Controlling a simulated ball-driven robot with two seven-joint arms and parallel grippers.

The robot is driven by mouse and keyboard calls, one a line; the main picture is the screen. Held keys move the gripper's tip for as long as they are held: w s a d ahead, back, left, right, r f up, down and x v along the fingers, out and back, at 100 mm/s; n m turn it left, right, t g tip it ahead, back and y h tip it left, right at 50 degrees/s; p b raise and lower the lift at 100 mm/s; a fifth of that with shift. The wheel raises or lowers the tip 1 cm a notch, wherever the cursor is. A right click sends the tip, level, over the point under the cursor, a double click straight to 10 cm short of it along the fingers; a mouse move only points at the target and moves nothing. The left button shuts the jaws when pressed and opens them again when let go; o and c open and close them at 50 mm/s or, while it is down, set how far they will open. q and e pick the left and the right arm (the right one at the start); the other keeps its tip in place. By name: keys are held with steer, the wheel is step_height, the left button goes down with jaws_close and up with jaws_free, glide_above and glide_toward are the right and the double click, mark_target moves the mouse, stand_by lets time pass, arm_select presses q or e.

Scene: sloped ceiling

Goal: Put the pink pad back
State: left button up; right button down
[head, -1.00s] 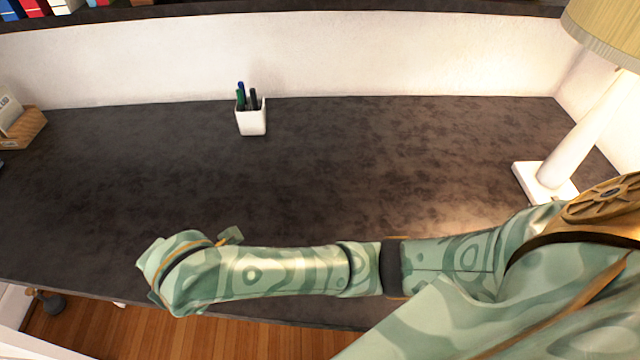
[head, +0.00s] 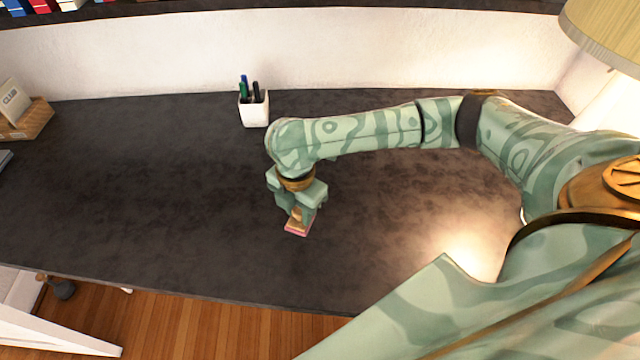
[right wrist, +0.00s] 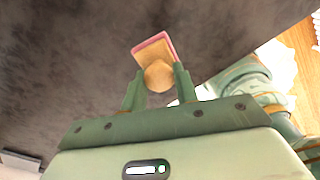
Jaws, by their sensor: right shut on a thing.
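The pink pad (head: 297,230) is a small flat block with a pink edge and a tan, wood-like top with a round knob. My right gripper (head: 299,211) points down over the middle of the desk and is shut on the pad's knob. In the right wrist view the pad (right wrist: 152,45) sticks out past the fingertips of the gripper (right wrist: 159,77), with the round knob between the fingers. The pad is at or just above the desk top; I cannot tell whether it touches. My left gripper is not in view.
The dark desk (head: 150,200) is mostly clear. A white pen cup (head: 254,112) with several pens stands at the back, left of my right arm. A wooden holder (head: 30,122) with a card is at the far left. A lamp (head: 610,35) stands at the right.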

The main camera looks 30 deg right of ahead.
steer(key=d+f+b, duration=0.1)
steer(key=d+f, duration=0.3)
steer(key=f, duration=0.1)
steer(key=shift+s+b, duration=0.1)
steer(key=shift+b, duration=0.3)
steer(key=f+b, duration=0.1)
steer(key=f, duration=0.1)
steer(key=d+f+b, duration=0.1)
steer(key=f, duration=0.1)
steer(key=shift+d+f, duration=0.2)
steer(key=shift+r, duration=0.15)
steer(key=c, duration=1.1)
jaws_free()
step_height(320, 180, up, 12)
steer(key=p, duration=0.5)
